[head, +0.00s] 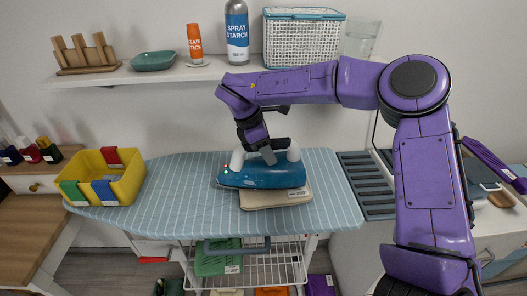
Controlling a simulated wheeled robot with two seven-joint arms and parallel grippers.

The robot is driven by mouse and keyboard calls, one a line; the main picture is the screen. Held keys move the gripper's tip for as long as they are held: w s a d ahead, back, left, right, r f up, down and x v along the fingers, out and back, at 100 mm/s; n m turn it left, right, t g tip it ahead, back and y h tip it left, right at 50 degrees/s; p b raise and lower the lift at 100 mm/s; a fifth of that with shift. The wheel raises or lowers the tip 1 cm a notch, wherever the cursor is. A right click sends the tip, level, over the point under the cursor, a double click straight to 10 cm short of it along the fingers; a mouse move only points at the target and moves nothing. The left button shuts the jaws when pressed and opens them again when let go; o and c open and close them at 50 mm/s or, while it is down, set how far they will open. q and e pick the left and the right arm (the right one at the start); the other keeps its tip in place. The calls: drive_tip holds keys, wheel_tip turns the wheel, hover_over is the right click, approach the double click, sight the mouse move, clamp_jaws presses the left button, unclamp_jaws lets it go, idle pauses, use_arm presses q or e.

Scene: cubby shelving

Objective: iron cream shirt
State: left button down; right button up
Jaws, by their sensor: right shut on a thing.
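A blue iron (262,175) with a white handle rests on or just above a folded cream shirt (280,197) on the ironing board. The iron hides most of the shirt; its front and right edges show. The ironing board (180,175) has a pale blue striped cover. My right gripper (267,154) comes down from above and is shut on the iron's handle. I cannot tell whether the sole touches the cloth. My left gripper is not in view.
A yellow bin (124,184) with coloured clips stands at the board's left end. A slatted dark rest (367,186) lies to the right. A wall shelf (120,76) above holds a spray starch bottle (237,35) and a basket (300,40). The board's left middle is clear.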

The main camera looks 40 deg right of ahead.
sight(285, 148)
drive_tip(key=shift+s+d+r, duration=0.1)
drive_tip(key=shift+s+d, duration=0.25)
drive_tip(key=shift+d, duration=0.35)
drive_tip(key=shift+s+d+f, duration=0.1)
drive_tip(key=shift+s+d, duration=0.2)
drive_tip(key=shift+d, duration=0.45)
drive_tip(key=shift+s+d+r, duration=0.1)
drive_tip(key=shift+s+d, duration=0.25)
drive_tip(key=shift+d, duration=0.35)
drive_tip(key=shift+a, duration=0.1)
drive_tip(key=shift+w+a+b, duration=0.3)
drive_tip(key=shift+w+a, duration=0.15)
drive_tip(key=shift+a, duration=0.45)
drive_tip(key=shift+w+a+b, duration=0.35)
drive_tip(key=shift+w+a, duration=0.05)
drive_tip(key=shift+a, duration=0.45)
drive_tip(key=shift+w+a+b, duration=0.3)
drive_tip(key=shift+w+a, duration=0.15)
drive_tip(key=shift+a, duration=0.45)
drive_tip(key=shift+r+p, duration=1.6)
drive_tip(key=shift+r, duration=1.45)
